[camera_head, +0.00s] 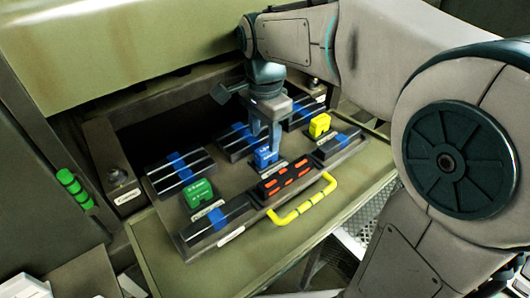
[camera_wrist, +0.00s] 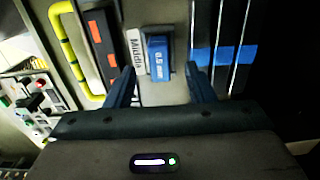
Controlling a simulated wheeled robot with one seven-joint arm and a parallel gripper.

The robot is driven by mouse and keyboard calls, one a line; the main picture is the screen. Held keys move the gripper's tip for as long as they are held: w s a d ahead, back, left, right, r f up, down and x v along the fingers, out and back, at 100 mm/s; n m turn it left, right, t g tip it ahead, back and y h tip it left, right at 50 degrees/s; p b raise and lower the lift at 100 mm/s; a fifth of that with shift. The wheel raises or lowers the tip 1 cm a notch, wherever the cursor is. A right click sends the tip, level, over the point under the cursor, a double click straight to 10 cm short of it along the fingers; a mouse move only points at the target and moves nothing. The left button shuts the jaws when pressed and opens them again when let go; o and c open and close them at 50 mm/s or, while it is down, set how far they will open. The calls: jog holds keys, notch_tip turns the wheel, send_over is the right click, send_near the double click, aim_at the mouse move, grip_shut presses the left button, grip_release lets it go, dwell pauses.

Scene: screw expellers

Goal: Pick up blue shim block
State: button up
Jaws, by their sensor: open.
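The blue shim block (camera_head: 265,157) sits upright on the tray between the green and yellow blocks. In the wrist view the blue shim block (camera_wrist: 159,57) shows white print on its side and lies ahead, between the lines of my two fingers. My gripper (camera_head: 266,140) is directly above the block in the head view and points down. In the wrist view my gripper (camera_wrist: 160,78) is open, with one finger to each side of the block. Nothing is held. Whether the fingertips reach down beside the block is hard to tell.
A green block (camera_head: 199,192) stands to the left and a yellow block (camera_head: 319,125) to the right. A black bar with orange marks (camera_head: 285,180) and a yellow handle (camera_head: 303,203) lie in front. Dark slotted bars with blue bands (camera_head: 180,170) stand around the tray.

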aim_at(265, 149)
notch_tip(265, 149, down, 4)
jog(key=shift+d+f, duration=0.1)
jog(key=shift+f, duration=0.1)
grip_shut()
jog(key=shift+r, duration=0.1)
